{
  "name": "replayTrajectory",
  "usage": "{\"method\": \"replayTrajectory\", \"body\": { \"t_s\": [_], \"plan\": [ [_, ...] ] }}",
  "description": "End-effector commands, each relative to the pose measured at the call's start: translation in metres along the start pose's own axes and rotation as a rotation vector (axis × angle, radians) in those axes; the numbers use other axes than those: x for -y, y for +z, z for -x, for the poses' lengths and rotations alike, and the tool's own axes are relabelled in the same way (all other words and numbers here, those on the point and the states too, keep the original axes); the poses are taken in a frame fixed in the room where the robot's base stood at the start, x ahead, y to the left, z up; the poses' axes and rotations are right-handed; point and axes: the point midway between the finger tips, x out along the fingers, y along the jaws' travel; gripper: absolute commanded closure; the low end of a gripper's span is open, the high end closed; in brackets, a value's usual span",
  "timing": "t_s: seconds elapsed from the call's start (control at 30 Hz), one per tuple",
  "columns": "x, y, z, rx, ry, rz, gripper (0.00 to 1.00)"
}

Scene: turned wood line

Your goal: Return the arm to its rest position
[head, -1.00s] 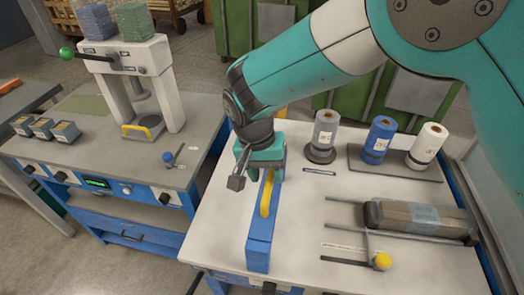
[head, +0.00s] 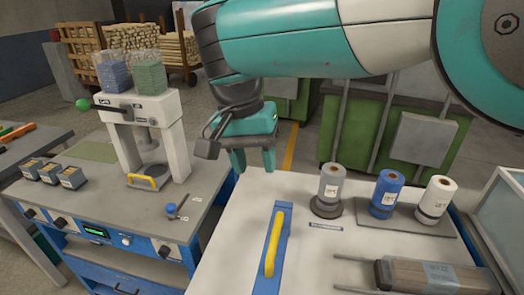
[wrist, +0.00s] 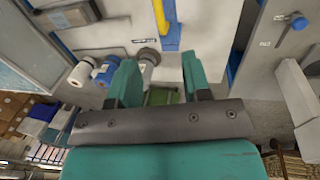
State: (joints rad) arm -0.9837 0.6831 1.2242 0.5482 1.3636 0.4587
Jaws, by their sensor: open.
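My gripper (head: 252,161) hangs above the far left edge of the white-topped table (head: 238,212) in the head view, its fingers apart with nothing between them. In the wrist view my gripper (wrist: 158,82) also shows open and empty. My teal arm reaches across the top of the head view. A blue tool with a yellow handle (head: 274,245) lies on the table in front of the gripper, apart from it. Its yellow part also shows in the wrist view (wrist: 164,14).
Grey (head: 329,184), blue (head: 386,193) and white (head: 434,197) rolls stand at the table's back right. A wrapped bundle (head: 428,276) lies in front of them. A white press (head: 170,115) stands on the left bench. Green bins (head: 350,120) stand behind.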

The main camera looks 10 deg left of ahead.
Motion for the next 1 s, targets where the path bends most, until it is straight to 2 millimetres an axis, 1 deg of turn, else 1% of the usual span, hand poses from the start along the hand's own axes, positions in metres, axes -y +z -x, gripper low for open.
{"method": "replayTrajectory", "body": {
  "t_s": [0.23,0.27,0.33,0.37,0.47,0.5,0.57,0.6,0.67,0.7,0.77,0.8,0.87,0.9,1.0],
  "plan": [
    [-0.001,0.0,0.0,0.0,0.0,0.001,0.56],
    [-0.002,-0.001,0.0,-0.001,-0.001,0.003,0.56],
    [-0.013,-0.005,0.002,-0.005,-0.007,0.018,0.56],
    [-0.021,-0.008,0.003,-0.007,-0.011,0.031,0.56],
    [-0.063,-0.016,0.006,-0.02,-0.038,0.107,0.56],
    [-0.085,-0.017,0.006,-0.025,-0.055,0.147,0.56],
    [-0.12,-0.014,0.005,-0.035,-0.091,0.218,0.56],
    [-0.142,-0.007,0.003,-0.041,-0.12,0.266,0.56],
    [-0.172,0.008,-0.003,-0.052,-0.168,0.333,0.56],
    [-0.19,0.021,-0.007,-0.061,-0.205,0.374,0.56],
    [-0.212,0.044,-0.014,-0.075,-0.263,0.432,0.56],
    [-0.223,0.061,-0.019,-0.087,-0.304,0.465,0.56],
    [-0.235,0.086,-0.026,-0.104,-0.362,0.509,0.56],
    [-0.241,0.102,-0.03,-0.117,-0.399,0.531,0.56],
    [-0.247,0.135,-0.039,-0.145,-0.474,0.573,0.56]
  ]
}}
